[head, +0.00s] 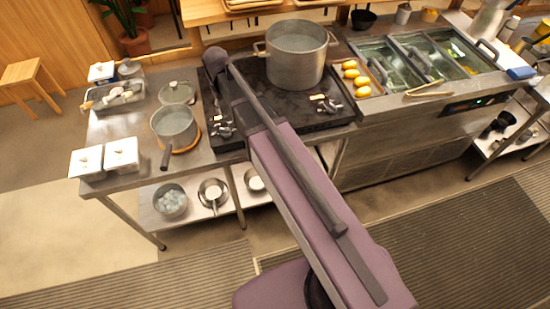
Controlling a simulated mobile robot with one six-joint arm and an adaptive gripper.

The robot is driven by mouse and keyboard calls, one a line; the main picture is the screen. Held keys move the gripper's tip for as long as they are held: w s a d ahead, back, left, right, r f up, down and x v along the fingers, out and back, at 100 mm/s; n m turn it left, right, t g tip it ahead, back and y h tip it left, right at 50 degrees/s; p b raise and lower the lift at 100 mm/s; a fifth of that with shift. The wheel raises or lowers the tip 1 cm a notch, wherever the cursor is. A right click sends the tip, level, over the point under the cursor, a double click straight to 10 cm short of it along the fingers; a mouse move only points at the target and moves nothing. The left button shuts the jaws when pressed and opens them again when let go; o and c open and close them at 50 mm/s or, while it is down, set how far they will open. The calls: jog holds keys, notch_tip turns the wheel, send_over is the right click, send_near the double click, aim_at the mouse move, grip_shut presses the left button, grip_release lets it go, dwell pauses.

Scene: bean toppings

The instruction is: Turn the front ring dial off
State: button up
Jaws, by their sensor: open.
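A black cooktop (268,98) is set in the steel counter. Small dial fittings (222,128) sit at its front left, and more dial fittings (328,106) sit at its front right, by the large pot. Both groups are too small for me to read any dial's setting or tell which one is the front ring dial. My purple and dark arm reaches from the lower right up across the cooktop, its dark end above the back left corner. I cannot make out my gripper's fingers.
A large steel pot (296,56) stands on the cooktop's right part. A lidless saucepan (174,127) is to the left, its handle pointing forward. White lidded containers (121,155) stand at the front left. Yellow items (351,74) lie in a tray right of the pot.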

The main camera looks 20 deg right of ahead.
jog(key=s+d+f+m+b, duration=0.4)
jog(key=s+d+f+b, duration=0.9)
jog(key=s+f, duration=0.1)
jog(key=shift+s, duration=0.75)
